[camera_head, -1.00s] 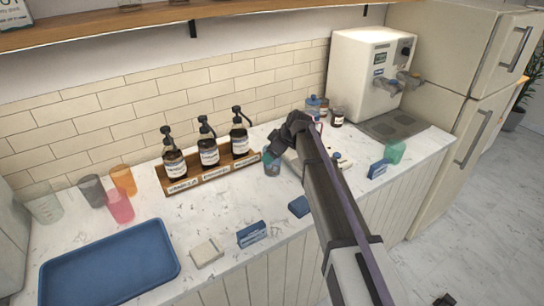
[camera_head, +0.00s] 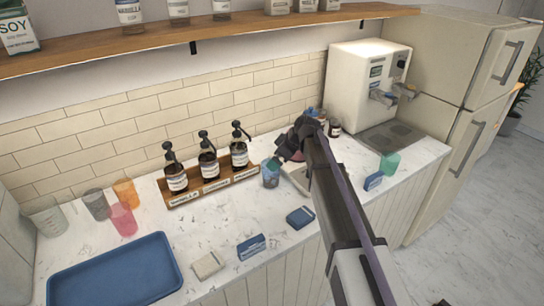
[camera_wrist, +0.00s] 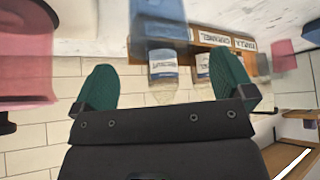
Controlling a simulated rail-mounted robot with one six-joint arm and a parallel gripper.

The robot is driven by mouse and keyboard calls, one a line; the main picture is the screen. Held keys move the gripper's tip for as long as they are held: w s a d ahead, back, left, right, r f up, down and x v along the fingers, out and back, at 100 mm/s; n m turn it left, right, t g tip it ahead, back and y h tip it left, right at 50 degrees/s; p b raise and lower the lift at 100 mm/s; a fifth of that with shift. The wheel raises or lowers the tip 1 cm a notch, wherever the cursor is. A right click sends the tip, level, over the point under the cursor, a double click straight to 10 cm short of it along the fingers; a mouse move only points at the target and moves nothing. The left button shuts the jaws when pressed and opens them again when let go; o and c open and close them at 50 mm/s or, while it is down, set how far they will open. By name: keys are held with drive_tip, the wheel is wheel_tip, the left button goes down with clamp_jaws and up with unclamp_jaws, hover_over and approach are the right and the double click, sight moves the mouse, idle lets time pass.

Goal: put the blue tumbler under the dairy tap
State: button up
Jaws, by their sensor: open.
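A see-through bluish cup, which I take to be the blue tumbler (camera_head: 270,178), stands on the counter right of the syrup rack. My gripper (camera_head: 276,163) is at its upper right in the head view, and part of it overlaps the cup's rim. In the wrist view my gripper (camera_wrist: 165,85) is open, its green fingers wide apart with nothing held between them. The white dispenser (camera_head: 352,88) at the back right has two taps (camera_head: 382,97); which is dairy I cannot read.
Pump bottles stand in a wooden rack (camera_head: 212,188). A large blurred pink object (camera_wrist: 25,60) is close in the wrist view. A teal cup (camera_head: 389,163) stands near the drip tray (camera_head: 392,137). A blue tray (camera_head: 115,275) and several cups are at left.

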drive_tip(key=p+v, duration=0.4)
drive_tip(key=v, duration=0.3)
drive_tip(key=s+d+f+m+g+h, duration=0.1)
drive_tip(key=s+d+m+h, duration=0.1)
drive_tip(key=s, duration=0.8)
drive_tip(key=s+d+f+m+g+h, duration=0.1)
drive_tip(key=s+d+m, duration=0.3)
drive_tip(key=s, duration=0.7)
drive_tip(key=s+d+f+m+h, duration=0.1)
drive_tip(key=s+d+m+h, duration=0.2)
drive_tip(key=s+m, duration=0.4)
drive_tip(key=s+d, duration=0.1)
drive_tip(key=s, duration=0.3)
drive_tip(key=shift+f+g+b, duration=0.2)
drive_tip(key=shift+g+b, duration=0.15)
drive_tip(key=shift+g, duration=0.05)
